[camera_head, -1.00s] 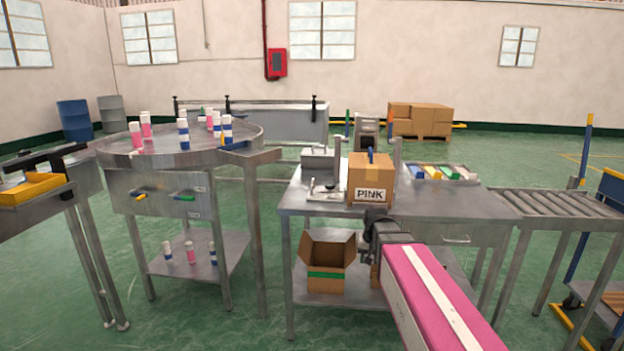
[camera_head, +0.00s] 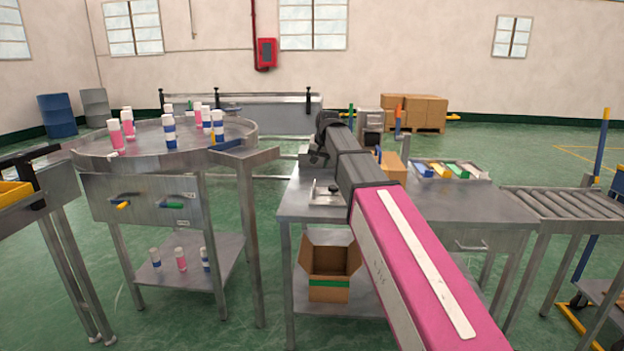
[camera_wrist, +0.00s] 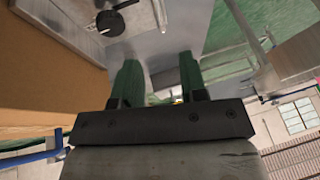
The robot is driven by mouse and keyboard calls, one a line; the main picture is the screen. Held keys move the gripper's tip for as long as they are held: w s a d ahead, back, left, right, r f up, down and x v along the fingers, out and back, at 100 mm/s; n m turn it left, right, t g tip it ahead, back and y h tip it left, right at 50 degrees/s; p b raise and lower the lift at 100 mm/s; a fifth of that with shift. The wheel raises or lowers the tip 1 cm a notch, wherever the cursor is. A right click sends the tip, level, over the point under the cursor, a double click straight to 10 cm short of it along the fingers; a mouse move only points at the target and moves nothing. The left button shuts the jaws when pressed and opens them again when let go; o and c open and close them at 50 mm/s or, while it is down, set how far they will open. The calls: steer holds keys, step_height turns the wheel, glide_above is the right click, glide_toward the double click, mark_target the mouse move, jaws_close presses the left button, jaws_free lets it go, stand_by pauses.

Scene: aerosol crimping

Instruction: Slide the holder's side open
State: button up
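The holder (camera_head: 327,193) is a small metal fixture with a dark knob on the steel worktable, left of my arm in the head view. A metal plate with a round black knob, which looks like the same holder (camera_wrist: 118,20), shows at the top left of the wrist view. My gripper (camera_wrist: 158,65) has its two fingers apart with nothing between them. It appears short of the holder and not touching it. In the head view my arm reaches over the table, and the fingers cannot be made out.
A cardboard box (camera_head: 393,168) stands behind my arm; its brown side (camera_wrist: 40,85) lies close on the left in the wrist view. A tray of coloured items (camera_head: 452,172) is at the right. The worktable's (camera_head: 300,207) front left is clear. An open carton (camera_head: 329,262) sits below.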

mark_target(315, 183)
steer(key=x, duration=1)
steer(key=shift+w+f, duration=0.1)
steer(key=shift+f, duration=0.2)
jaws_close()
